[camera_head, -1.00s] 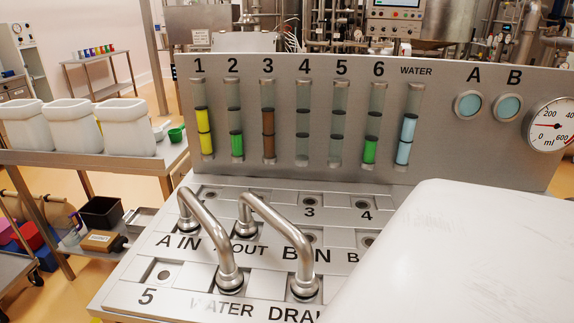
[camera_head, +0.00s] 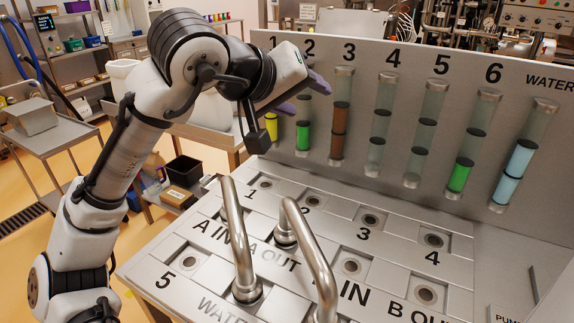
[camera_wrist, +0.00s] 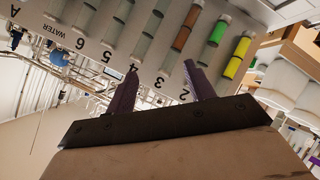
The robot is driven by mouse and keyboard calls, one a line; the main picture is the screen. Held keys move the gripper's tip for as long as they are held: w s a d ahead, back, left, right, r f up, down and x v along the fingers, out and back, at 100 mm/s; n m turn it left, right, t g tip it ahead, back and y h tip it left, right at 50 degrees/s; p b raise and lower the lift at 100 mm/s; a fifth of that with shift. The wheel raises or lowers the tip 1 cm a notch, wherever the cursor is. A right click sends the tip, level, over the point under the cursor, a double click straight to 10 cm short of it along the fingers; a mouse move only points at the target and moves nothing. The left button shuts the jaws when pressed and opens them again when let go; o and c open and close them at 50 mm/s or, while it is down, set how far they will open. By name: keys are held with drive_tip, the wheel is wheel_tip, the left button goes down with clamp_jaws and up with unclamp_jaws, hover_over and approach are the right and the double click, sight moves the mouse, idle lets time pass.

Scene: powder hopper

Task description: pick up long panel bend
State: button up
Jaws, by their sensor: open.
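Two bent steel pipes stand on the sloping panel deck (camera_head: 390,265). The left bend (camera_head: 236,232) rises near the A IN label, its front foot at the WATER label. The right bend (camera_head: 312,255) starts near A OUT and runs off the bottom edge. I cannot tell surely which is the long one. My gripper (camera_head: 302,96) is up by the upright gauge board, above and behind both bends, purple fingers apart and empty. In the wrist view my gripper (camera_wrist: 163,86) is open toward the gauge tubes; no bend shows there.
The gauge board (camera_head: 400,170) with coloured tubes stands behind the deck. Sockets 1 to 4 along its back look empty. A metal table (camera_head: 55,140) with a box stands at left, and shelves are behind it. White containers (camera_wrist: 285,88) show in the wrist view.

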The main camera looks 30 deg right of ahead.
sight(302, 231)
drive_tip(key=s+a+f+n+g+y, duration=0.1)
drive_tip(key=s+f+y, duration=0.1)
drive_tip(key=f+y, duration=0.2)
drive_tip(key=s+a+f+n+g+y, duration=0.1)
drive_tip(key=s+f+y, duration=0.1)
drive_tip(key=f, duration=0.7)
drive_tip(key=s+a+f+n+g+y, duration=0.1)
drive_tip(key=s+f+y, duration=0.1)
drive_tip(key=f+y, duration=0.3)
drive_tip(key=shift+s+a+f+g+y+p, duration=0.15)
drive_tip(key=shift+f+g+y+p, duration=0.2)
drive_tip(key=shift+f, duration=0.4)
drive_tip(key=shift+d+f+p, duration=0.15)
drive_tip(key=shift+f+p, duration=0.25)
drive_tip(key=shift+f, duration=1.1)
drive_tip(key=shift+d+f+p, duration=0.1)
drive_tip(key=shift+f+p, duration=0.25)
drive_tip(key=shift+f, duration=1.1)
clamp_jaws()
drive_tip(key=shift+r, duration=0.1)
